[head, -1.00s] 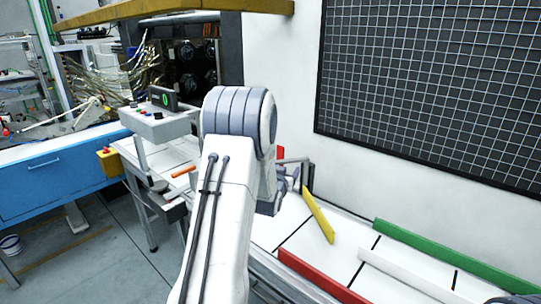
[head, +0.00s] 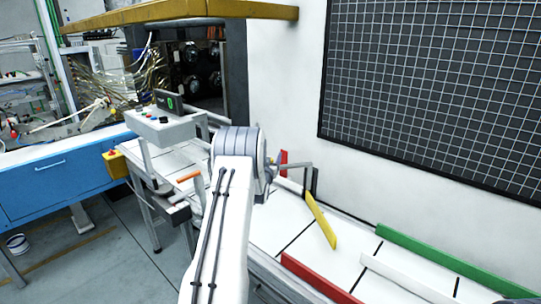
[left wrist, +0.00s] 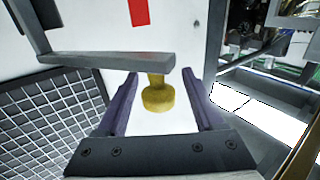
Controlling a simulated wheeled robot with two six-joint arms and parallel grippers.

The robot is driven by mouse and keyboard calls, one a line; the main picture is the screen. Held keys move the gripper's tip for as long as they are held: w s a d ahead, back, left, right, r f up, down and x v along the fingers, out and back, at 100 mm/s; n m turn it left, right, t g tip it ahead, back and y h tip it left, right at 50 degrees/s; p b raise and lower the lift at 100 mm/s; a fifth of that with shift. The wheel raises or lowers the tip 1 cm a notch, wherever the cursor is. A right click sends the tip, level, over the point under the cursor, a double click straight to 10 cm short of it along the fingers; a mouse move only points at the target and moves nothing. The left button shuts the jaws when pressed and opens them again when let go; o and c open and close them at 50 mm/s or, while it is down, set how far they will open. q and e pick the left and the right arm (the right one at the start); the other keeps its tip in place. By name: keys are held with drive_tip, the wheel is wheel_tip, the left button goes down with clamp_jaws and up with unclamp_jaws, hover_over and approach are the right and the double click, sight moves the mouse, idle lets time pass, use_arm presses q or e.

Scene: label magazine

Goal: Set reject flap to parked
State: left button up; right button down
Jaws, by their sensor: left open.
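The yellow flap (head: 320,220) lies slanted across the white conveyor bed in the head view. Its upper end meets a dark upright post (head: 310,182), from which a grey lever (head: 296,165) reaches left towards my left gripper. In the left wrist view the grey lever (left wrist: 105,62) crosses above the fingers, and a yellow knob (left wrist: 158,97) sits at its end. My left gripper (left wrist: 164,80) is open, with one purple finger on each side of the knob, apparently not touching it. In the head view my arm mostly hides this gripper. My right gripper is not in view.
A red rail (head: 318,277), a white rail (head: 405,280) and a green rail (head: 440,262) run along the bed at right. A control box (head: 165,130) stands at left. A black mesh panel (head: 435,95) covers the back wall.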

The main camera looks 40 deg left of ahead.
use_arm(q)
drive_tip(key=shift+w+a, duration=0.1)
drive_tip(key=shift+w, duration=0.15)
clamp_jaws()
idle(1.4)
